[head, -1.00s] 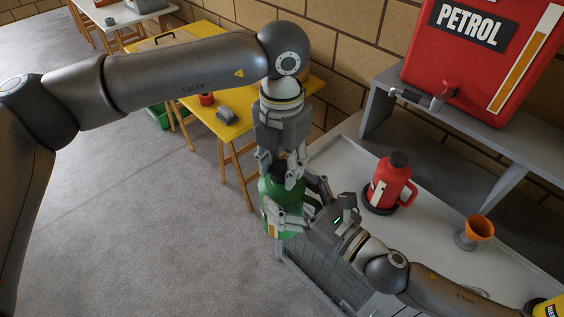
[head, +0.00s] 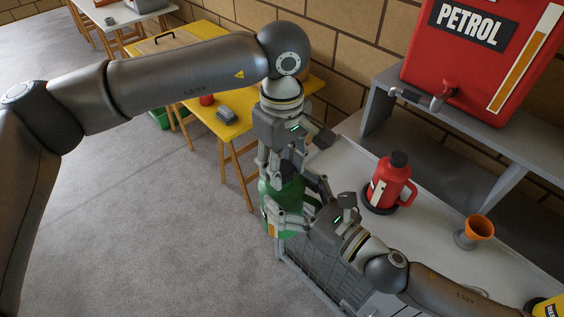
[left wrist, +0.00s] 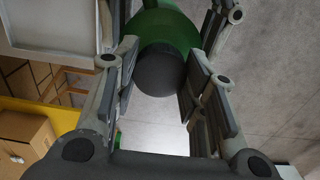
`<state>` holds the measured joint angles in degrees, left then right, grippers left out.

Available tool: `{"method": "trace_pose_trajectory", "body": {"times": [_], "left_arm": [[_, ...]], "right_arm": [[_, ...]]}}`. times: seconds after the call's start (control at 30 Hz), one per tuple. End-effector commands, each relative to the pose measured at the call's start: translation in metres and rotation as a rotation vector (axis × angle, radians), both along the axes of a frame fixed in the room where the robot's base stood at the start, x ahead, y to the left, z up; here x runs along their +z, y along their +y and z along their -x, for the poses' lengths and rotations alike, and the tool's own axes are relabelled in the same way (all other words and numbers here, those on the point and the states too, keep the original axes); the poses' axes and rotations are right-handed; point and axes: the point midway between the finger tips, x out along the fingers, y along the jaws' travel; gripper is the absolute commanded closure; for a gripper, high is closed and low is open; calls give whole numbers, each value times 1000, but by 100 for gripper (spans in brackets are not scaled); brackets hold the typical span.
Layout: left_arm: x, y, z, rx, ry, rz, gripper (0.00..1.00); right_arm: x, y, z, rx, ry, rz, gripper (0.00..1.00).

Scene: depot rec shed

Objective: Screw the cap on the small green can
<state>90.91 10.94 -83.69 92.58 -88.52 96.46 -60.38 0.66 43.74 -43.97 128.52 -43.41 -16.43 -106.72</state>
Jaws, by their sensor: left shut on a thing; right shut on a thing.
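The small green can (head: 291,197) is held upright at the left end of the bench by my right gripper (head: 296,208), whose fingers are shut around its body. A black cap (head: 287,169) is at the top of the can. My left gripper (head: 278,170) points down from above and is shut on the cap. In the left wrist view, the round cap (left wrist: 159,70) lies between the fingers, in line with the green can (left wrist: 166,27). The joint between cap and can is mostly hidden, so I cannot tell how tightly the cap sits.
A red can (head: 389,184) with a black cap and an orange funnel (head: 479,228) stand on the grey bench (head: 432,222). A large red petrol tank (head: 480,70) sits on the shelf. A yellow table (head: 235,103) stands behind. The floor on the left is clear.

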Motion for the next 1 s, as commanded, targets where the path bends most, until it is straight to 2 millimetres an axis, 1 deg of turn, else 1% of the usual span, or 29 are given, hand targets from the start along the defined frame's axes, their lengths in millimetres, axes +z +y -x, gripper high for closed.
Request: {"method": "trace_pose_trajectory", "body": {"times": [0.03, 0.1, 0.23, 0.4, 0.43, 0.6, 0.87, 1.0], "left_arm": [[1, 1, -3, -75, -7, -1, 89], [1, 1, -3, -198, -7, -1, 89], [1, 1, -4, -388, -8, 0, 89], [1, 1, -4, -397, -9, 1, 90], [1, 1, -4, -397, -9, 1, 57], [1, 1, -3, -398, -7, 1, 36], [0, 0, -1, -399, -4, 2, 36], [6, 0, -2, -399, -4, 3, 36]], "right_arm": [[2, 2, 2, 7, -4, -2, 86], [2, 2, 2, 8, -4, -2, 86], [2, 2, 2, 9, -4, -2, 86], [2, 2, 3, 10, -4, -2, 86], [2, 2, 3, 10, -4, -2, 86], [2, 2, 2, 8, -4, -2, 86], [2, 1, 1, 4, -4, -2, 86], [2, 1, 1, 4, -4, -2, 86]]}}
